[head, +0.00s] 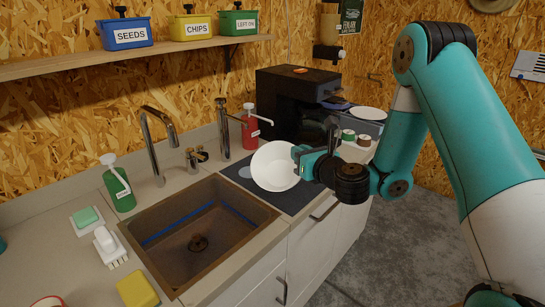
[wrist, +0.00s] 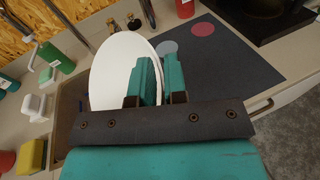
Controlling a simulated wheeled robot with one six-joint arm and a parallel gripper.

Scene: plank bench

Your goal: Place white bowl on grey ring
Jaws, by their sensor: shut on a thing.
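The white bowl (head: 273,167) is held up by its rim, tilted with its open side facing the head camera. My gripper (head: 301,157) is shut on the right side of the rim. In the wrist view the bowl (wrist: 112,70) stands steeply left of the fingers of my gripper (wrist: 162,78). The grey ring (wrist: 168,47) shows as a flat grey round mark on the dark mat, just beyond the bowl's edge. In the head view the grey ring (head: 245,172) peeks out left of the bowl, which hides part of it.
The dark mat (wrist: 228,68) also bears a pink round mark (wrist: 203,29). The brown sink (head: 165,262) lies left of the mat, with taps behind it. A red bottle (head: 250,130) and a black machine (head: 295,100) stand behind the mat.

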